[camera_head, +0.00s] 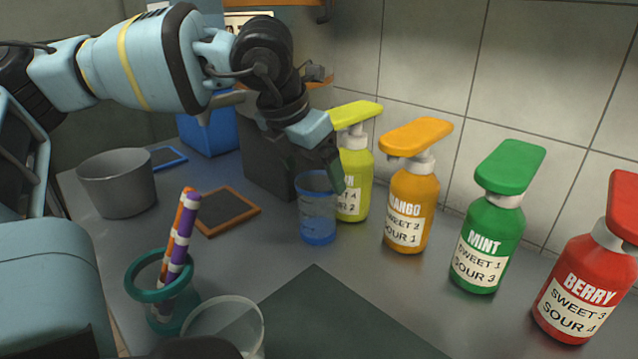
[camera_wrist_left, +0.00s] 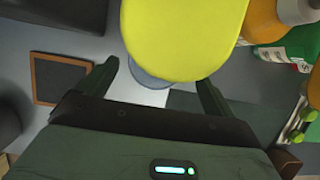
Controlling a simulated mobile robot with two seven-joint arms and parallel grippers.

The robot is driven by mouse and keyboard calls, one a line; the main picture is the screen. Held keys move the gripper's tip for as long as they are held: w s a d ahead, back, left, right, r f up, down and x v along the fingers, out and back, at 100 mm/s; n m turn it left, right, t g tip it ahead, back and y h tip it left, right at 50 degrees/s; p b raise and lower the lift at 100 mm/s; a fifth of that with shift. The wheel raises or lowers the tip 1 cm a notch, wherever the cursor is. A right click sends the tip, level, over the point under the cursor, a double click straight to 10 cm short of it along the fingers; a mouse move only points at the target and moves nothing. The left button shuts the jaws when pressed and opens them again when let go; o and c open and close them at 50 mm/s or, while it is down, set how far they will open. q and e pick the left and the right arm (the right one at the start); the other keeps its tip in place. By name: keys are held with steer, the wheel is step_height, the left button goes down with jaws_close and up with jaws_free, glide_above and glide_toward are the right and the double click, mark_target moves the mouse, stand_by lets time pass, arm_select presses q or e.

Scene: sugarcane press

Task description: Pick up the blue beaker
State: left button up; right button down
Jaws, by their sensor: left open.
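The blue beaker (camera_head: 317,222), clear with a blue tint, stands upright on the grey counter in front of the yellow-green bottle. My left gripper (camera_head: 318,172) reaches down at the beaker's rim, with one finger along its right side. In the left wrist view, the fingers of the left gripper (camera_wrist_left: 158,86) are spread apart. A bluish round edge of the beaker (camera_wrist_left: 146,77) shows between them, mostly hidden under the yellow pump top. I cannot tell whether the fingers touch the beaker. My right gripper is not in view.
Yellow-green (camera_head: 354,182), orange (camera_head: 411,208), green (camera_head: 488,240) and red (camera_head: 583,285) pump bottles stand in a row by the tiled wall.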

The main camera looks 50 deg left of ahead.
mark_target(315, 187)
arm_select(q)
steer(key=x, duration=0.5)
steer(key=shift+s+a+f+b, duration=0.1)
steer(key=shift+s+a+b, duration=0.1)
steer(key=shift+s+b, duration=0.2)
steer(key=shift+w+f, duration=0.1)
steer(key=shift+w, duration=0.1)
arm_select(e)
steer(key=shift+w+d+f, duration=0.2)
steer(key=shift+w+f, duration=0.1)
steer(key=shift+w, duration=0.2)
arm_select(q)
steer(key=shift+c, duration=0.3)
steer(key=c, duration=1.4)
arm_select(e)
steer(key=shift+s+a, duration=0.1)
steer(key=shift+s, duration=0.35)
